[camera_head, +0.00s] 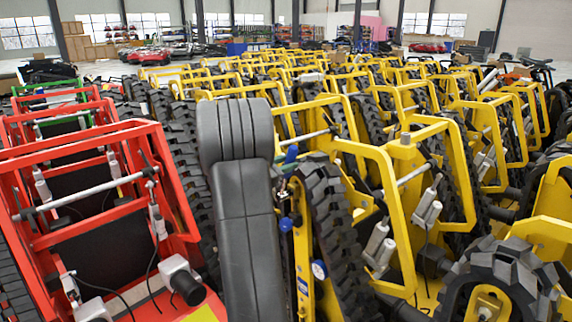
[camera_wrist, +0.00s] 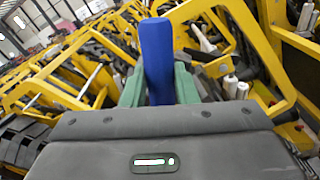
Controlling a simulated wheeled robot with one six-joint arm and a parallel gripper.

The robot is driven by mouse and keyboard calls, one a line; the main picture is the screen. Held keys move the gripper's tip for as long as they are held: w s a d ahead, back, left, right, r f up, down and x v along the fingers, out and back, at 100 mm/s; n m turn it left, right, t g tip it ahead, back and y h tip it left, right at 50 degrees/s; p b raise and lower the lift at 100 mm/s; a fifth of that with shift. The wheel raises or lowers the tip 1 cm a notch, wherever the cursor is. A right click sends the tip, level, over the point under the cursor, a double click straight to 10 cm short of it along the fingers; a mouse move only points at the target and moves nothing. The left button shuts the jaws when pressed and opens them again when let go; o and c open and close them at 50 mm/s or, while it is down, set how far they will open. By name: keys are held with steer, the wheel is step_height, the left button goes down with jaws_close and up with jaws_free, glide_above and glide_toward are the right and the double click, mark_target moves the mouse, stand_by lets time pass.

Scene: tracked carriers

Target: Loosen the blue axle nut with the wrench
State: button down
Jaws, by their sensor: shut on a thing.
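In the wrist view, the two green fingers of my gripper (camera_wrist: 158,88) are closed on a blue bar (camera_wrist: 157,45), which stands up between them. The bar looks like the wrench's handle; its working end does not show. In the head view, my gripper (camera_head: 289,158) is mostly hidden behind my dark arm, with a bit of blue at it. Below it, a blue round piece (camera_head: 285,224) and a blue-rimmed white disc (camera_head: 319,270) sit on the yellow carrier (camera_head: 304,250) beside its black track. I cannot tell which of these is the axle nut.
Red carriers (camera_head: 85,130) stand close on the left, and rows of yellow carriers (camera_head: 400,150) fill the middle and right. Black tracks (camera_head: 335,235) and frame bars crowd the space around my arm. Little free room shows near my gripper.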

steer(key=shift+a, duration=0.1)
steer(key=shift+v, duration=1.7)
steer(key=shift+b+v, duration=0.35)
steer(key=shift+v, duration=1.65)
steer(key=shift+f, duration=0.1)
